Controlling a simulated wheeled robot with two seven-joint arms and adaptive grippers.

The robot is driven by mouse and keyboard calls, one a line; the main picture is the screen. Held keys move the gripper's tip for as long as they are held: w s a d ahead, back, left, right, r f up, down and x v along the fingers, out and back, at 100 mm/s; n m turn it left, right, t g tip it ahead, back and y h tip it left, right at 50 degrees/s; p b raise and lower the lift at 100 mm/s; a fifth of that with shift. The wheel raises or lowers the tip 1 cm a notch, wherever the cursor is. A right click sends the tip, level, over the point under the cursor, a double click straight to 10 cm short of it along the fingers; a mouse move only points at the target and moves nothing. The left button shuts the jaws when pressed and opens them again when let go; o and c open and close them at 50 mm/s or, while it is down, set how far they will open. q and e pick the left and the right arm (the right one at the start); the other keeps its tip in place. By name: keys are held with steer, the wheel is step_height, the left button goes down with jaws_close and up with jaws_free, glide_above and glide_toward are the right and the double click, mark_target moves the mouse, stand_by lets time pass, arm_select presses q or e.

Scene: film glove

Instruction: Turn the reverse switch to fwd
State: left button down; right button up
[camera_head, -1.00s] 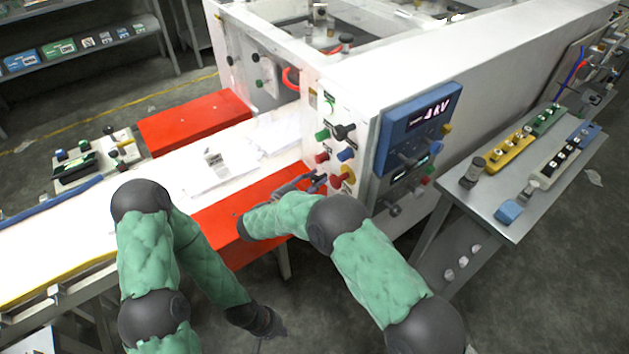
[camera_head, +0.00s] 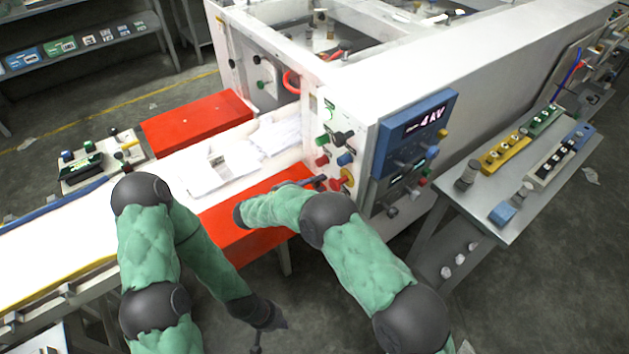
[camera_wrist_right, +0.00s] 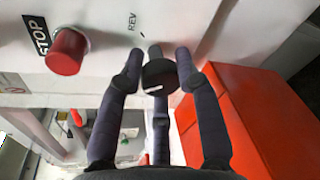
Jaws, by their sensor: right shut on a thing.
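The reverse switch (camera_wrist_right: 160,75) is a round black knob with a white mark on its face, in the right wrist view. In the head view my right gripper (camera_head: 308,184) is at the lower part of the white panel, and the knob cannot be made out there. My left gripper (camera_head: 268,338) hangs low over the floor, away from the panel; its fingers are too small to read.
A red stop button (camera_wrist_right: 67,51) with a "STOP" label sits close to the knob. A red block (camera_head: 240,228) lies under my right forearm. Several coloured knobs and a blue display unit (camera_head: 414,132) are on the machine. A metal side table (camera_head: 485,208) stands at right.

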steer(key=shift+a+f+n+g+p, duration=0.1)
steer(key=shift+n+g+p, duration=0.35)
steer(key=shift+n, duration=0.85)
steer(key=shift+f, duration=0.1)
steer(key=o, duration=1.2)
steer(key=shift+c, duration=0.2)
steer(key=v, duration=0.7)
steer(key=shift+a, duration=0.25)
steer(key=shift+s+f, duration=0.1)
steer(key=shift+s, duration=0.05)
